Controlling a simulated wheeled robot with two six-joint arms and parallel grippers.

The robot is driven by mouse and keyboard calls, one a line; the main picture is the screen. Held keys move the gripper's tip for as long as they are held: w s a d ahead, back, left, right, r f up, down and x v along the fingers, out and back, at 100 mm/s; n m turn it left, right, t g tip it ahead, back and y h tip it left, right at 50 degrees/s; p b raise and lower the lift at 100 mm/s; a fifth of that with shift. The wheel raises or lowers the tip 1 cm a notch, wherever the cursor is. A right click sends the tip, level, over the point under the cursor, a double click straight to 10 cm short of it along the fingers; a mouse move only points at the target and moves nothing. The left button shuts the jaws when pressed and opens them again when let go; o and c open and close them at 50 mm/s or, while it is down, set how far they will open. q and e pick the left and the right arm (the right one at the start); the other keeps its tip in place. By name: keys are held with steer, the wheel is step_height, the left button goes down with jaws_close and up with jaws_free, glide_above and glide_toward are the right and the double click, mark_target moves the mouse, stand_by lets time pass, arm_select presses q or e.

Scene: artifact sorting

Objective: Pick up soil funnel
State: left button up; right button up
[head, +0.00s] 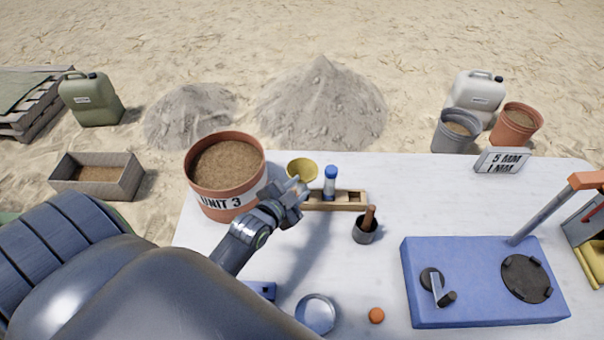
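The soil funnel looks to be the small yellow, wide-mouthed piece (302,167) at the back of the white table, between the UNIT 3 bucket and a wooden rack. My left gripper (297,187) is right at its near side, with the fingertips at or against its lower part. The lower part of the funnel is hidden by the gripper. I cannot tell whether the fingers are closed on it. My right gripper is not in view.
The terracotta UNIT 3 bucket (226,205) of soil stands close left of my gripper. The wooden rack (338,200) holds a blue-capped tube (330,182). A mortar (365,231), metal dish (316,313), orange ball (376,315) and blue device (480,303) stand nearer.

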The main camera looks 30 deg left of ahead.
mark_target(309, 180)
arm_select(q)
steer(key=x, duration=0.1)
steer(key=p+x, duration=0.1)
steer(key=x, duration=0.2)
steer(key=shift+w+d+r+p, duration=0.15)
steer(key=shift+w+d+p, duration=0.15)
steer(key=shift+p, duration=0.1)
steer(key=shift+w+f, duration=0.3)
steer(key=shift+w, duration=0.35)
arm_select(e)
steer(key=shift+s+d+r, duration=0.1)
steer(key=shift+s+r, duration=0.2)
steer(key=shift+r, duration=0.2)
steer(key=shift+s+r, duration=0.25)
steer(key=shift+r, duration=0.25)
arm_select(q)
jaws_close()
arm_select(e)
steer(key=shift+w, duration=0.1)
arm_select(q)
steer(key=shift+s, duration=0.1)
